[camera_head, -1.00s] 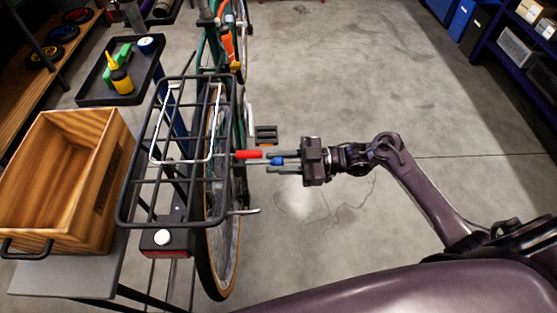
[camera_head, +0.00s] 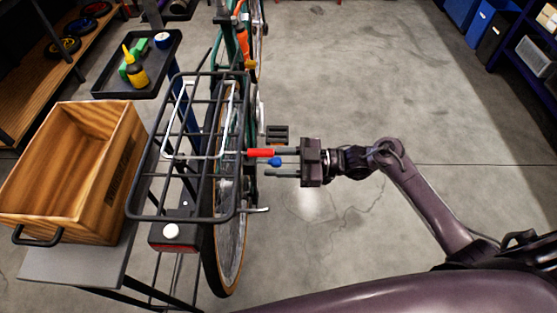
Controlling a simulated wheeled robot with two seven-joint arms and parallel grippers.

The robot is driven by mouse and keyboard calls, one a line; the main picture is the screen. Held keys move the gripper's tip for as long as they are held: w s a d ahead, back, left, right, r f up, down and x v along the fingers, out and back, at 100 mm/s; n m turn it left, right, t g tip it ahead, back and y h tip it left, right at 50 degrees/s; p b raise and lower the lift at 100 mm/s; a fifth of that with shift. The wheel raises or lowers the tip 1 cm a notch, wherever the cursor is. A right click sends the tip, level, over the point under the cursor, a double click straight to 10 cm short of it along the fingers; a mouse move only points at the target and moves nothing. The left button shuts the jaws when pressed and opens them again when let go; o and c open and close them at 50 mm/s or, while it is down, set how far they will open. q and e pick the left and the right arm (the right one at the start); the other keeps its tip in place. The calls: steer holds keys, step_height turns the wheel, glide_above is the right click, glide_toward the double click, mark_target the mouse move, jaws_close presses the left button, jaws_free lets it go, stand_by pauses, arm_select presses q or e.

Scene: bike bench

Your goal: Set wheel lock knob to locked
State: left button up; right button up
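The bicycle's rear wheel (camera_head: 233,248) stands upright under a black rack (camera_head: 190,217). To its right, a red cylindrical piece (camera_head: 259,153) and a small round blue knob (camera_head: 276,162) sit close together. I cannot tell for certain which is the wheel lock knob, or its setting. My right gripper (camera_head: 279,163) points left with its fingers apart. The blue knob shows between the fingertips, with gaps to the fingers. The red piece lies by the upper fingertip; contact is unclear. My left gripper is not in view.
A wooden crate (camera_head: 127,163) stands on a grey bench (camera_head: 70,267) at left. A black tray (camera_head: 148,91) holds a yellow bottle (camera_head: 136,74). A black box with a white button (camera_head: 171,231) sits below the rack. The floor at right is clear.

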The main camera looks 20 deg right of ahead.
steer(key=shift+o, duration=0.5)
steer(key=shift+d, duration=0.1)
steer(key=shift+s+d+f, duration=0.1)
steer(key=shift+d+f, duration=0.05)
steer(key=shift+d, duration=0.15)
steer(key=b+v, duration=0.1)
steer(key=v, duration=0.6)
steer(key=shift+b, duration=0.4)
